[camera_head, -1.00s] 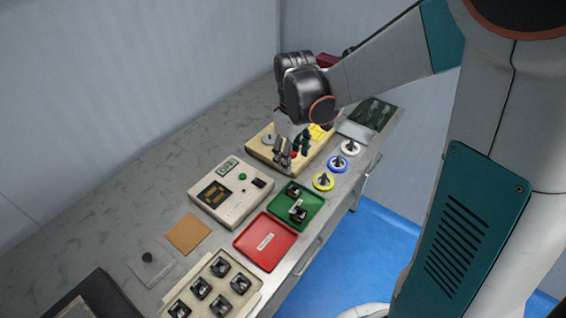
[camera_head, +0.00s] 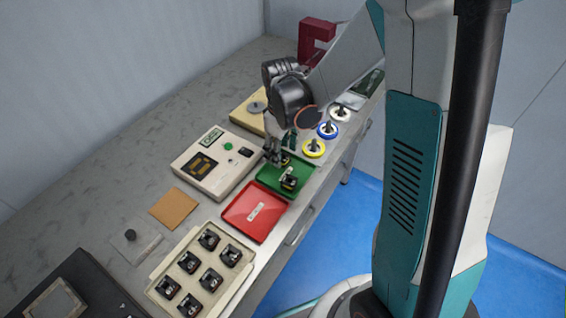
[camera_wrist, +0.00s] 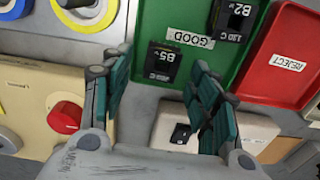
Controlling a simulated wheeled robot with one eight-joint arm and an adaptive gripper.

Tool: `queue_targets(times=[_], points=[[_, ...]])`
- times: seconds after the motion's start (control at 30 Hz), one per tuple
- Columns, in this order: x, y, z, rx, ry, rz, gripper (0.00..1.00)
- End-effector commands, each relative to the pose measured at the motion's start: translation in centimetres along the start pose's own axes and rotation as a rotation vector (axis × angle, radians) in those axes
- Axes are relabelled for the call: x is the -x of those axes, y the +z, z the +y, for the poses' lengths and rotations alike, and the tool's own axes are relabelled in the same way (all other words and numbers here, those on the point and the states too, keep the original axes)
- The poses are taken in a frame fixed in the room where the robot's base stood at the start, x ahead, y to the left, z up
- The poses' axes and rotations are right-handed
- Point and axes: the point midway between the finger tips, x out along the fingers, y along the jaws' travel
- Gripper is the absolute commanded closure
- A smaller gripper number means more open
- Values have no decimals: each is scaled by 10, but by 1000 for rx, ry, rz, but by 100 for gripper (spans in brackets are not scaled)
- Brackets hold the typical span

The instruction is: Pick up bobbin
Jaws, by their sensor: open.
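A black bobbin marked B5 (camera_wrist: 161,62) lies in the green GOOD tray (camera_head: 271,188). In the wrist view it sits between and beyond my open fingers, nearer the tray's edge. A second black bobbin marked B2 (camera_wrist: 236,18) lies in the same tray, farther right. In the head view one bobbin (camera_head: 289,181) shows clearly in the tray, and my fingers partly hide the other. My gripper (camera_head: 276,158) is open and empty, pointing down over the tray's back corner. It also shows in the wrist view (camera_wrist: 160,78), with a teal-padded finger on each side.
A red REJECT tray (camera_head: 240,215) lies beside the green tray. A cream tray (camera_head: 237,275) holds several black parts. A cream tester box (camera_head: 193,182) stands behind. Yellow, blue and white spools (camera_head: 313,149) line the right edge. A winder with a red knob (camera_wrist: 65,117) is close by.

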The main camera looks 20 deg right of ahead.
Motion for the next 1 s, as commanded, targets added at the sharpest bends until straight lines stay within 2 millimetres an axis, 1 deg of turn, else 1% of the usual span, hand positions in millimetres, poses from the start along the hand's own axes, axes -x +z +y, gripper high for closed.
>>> queue_targets(times=[0.03, 0.1, 0.3, 0.33, 0.37, 0.4, 0.47, 0.5, 0.87, 1.0], points=[[-10, 0, 0, 0, 0, 0, 45], [-13, 0, 0, 1, 0, 1, 45], [-12, 0, 0, 1, 0, 1, 45], [-12, 0, 0, 1, 0, 1, 50], [-12, 0, 0, 1, 0, 1, 56], [-12, 0, 0, 1, 0, 1, 65], [-12, 0, 0, 1, 0, 1, 79], [-12, 0, 0, 1, 0, 1, 88], [-12, 0, 0, 1, 0, 1, 89], [-5, 0, -1, 1, 0, 1, 89]])
